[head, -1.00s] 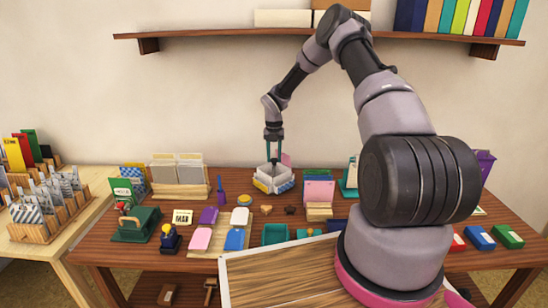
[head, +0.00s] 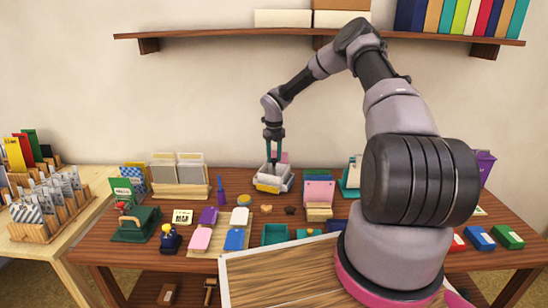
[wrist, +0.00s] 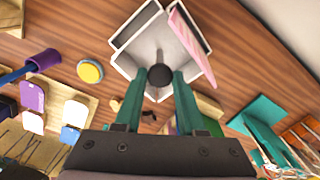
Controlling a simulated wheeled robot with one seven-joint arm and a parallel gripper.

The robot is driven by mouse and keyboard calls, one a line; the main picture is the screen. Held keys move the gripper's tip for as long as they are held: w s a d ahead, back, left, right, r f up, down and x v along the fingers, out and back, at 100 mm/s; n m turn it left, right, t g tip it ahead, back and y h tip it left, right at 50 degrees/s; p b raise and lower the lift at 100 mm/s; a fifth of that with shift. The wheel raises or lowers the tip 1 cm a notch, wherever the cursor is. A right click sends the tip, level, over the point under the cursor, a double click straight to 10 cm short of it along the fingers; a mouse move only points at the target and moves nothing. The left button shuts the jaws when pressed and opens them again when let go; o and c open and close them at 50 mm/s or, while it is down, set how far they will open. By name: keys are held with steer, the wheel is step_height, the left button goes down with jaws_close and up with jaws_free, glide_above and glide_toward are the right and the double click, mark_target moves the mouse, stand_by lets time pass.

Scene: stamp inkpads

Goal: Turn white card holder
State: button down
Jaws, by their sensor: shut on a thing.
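The white card holder (head: 286,184) stands on the wooden table near the back middle, a boxy piece with open compartments. The fingertips are partly hidden in the head view.
A wooden rack with grey cards (head: 179,172) stands left of the holder. A purple-blue stamp handle (head: 221,190) and a round yellow pad (head: 244,200) are near its left. Small stamps lie in front.

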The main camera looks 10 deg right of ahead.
steer(key=shift+r+n, duration=0.1)
steer(key=shift+n, duration=0.4)
stand_by(0.4)
steer(key=c, duration=0.5)
jaws_free()
